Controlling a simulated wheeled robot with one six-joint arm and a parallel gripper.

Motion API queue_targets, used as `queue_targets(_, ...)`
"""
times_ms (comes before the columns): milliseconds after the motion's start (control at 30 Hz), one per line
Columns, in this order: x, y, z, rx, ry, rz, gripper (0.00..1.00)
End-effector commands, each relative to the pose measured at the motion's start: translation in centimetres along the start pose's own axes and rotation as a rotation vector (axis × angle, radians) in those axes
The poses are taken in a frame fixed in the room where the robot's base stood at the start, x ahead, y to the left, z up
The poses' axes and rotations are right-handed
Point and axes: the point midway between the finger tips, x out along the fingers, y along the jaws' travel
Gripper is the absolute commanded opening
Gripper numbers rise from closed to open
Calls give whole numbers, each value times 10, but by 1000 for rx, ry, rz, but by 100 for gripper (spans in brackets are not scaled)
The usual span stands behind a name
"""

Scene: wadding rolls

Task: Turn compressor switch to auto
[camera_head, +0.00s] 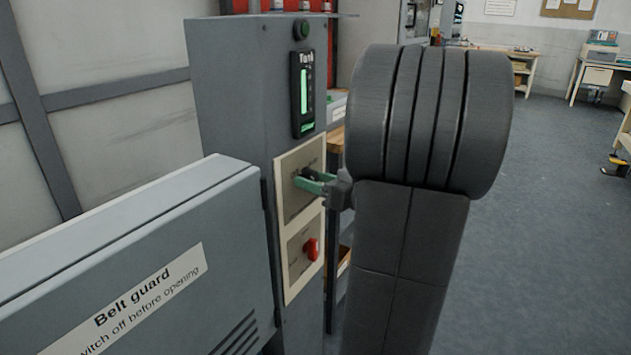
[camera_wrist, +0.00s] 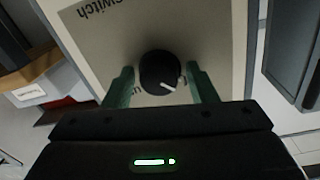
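The compressor switch is a black round knob (camera_wrist: 160,72) with a white pointer line, on a cream plate (camera_wrist: 100,48). In the wrist view the pointer slants to the lower right. The word "Switch" on the plate appears upside down; other lettering is mostly covered. My gripper (camera_head: 314,182) has green fingers and reaches the upper plate on the grey cabinet (camera_head: 235,110). In the wrist view the fingers stand on either side of the knob, with a visible gap to it on both sides. The gripper is open. My arm hides some of the cabinet's right side.
A red knob (camera_head: 312,248) sits on a lower cream plate (camera_head: 296,272). A tank gauge (camera_head: 303,95) with a green bar is above the switch. A grey belt guard box (camera_head: 130,250) juts out at the left. Open floor (camera_head: 560,230) lies at the right.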

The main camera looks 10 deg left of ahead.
Motion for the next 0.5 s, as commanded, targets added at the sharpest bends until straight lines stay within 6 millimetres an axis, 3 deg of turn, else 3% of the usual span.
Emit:
queue_targets(33, 0, 0, 0, 0, 0, 0, 42)
queue_targets(167, 0, 0, 0, 0, 0, 0, 16)
queue_targets(500, 0, 0, 0, 38, -2, 0, 15)
